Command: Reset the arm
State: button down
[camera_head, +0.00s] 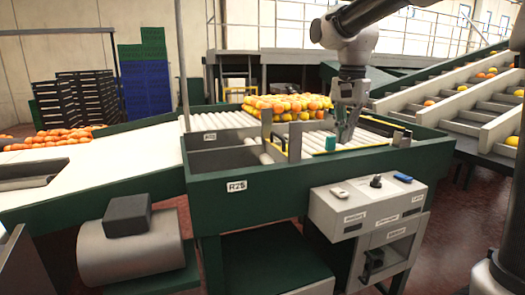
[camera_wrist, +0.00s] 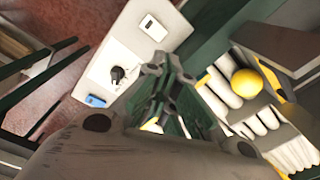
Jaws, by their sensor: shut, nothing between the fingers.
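My gripper (camera_head: 344,138) hangs from my arm over the roller section of the green sorting bench (camera_head: 270,200) in the head view. Its fingers point down and are shut with nothing held. In the wrist view my gripper (camera_wrist: 168,68) shows in the middle, its fingers close together. A small teal block (camera_head: 330,143) stands just left of the fingertips in the head view; I cannot tell whether they touch.
A pile of oranges (camera_head: 287,106) lies behind my gripper. A control box (camera_head: 366,205) juts from the bench front. A lone yellow fruit (camera_wrist: 247,82) lies by the rollers in the wrist view. An inclined conveyor (camera_head: 460,95) rises at right.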

jog(key=s+d+f+n+t, duration=0.1)
jog(key=s+d+f+n, duration=0.1)
jog(key=s, duration=0.5)
jog(key=s+d+f+n+t, duration=0.1)
jog(key=s+d+f+n, duration=0.1)
jog(key=s+d+n, duration=0.2)
jog(key=s+d+f+n+t, duration=0.2)
jog(key=s+d, duration=0.4)
jog(key=s, duration=0.6)
jog(key=shift+s+d+f+n, duration=0.15)
jog(key=shift+s+f+n, duration=0.15)
jog(key=shift+n, duration=0.3)
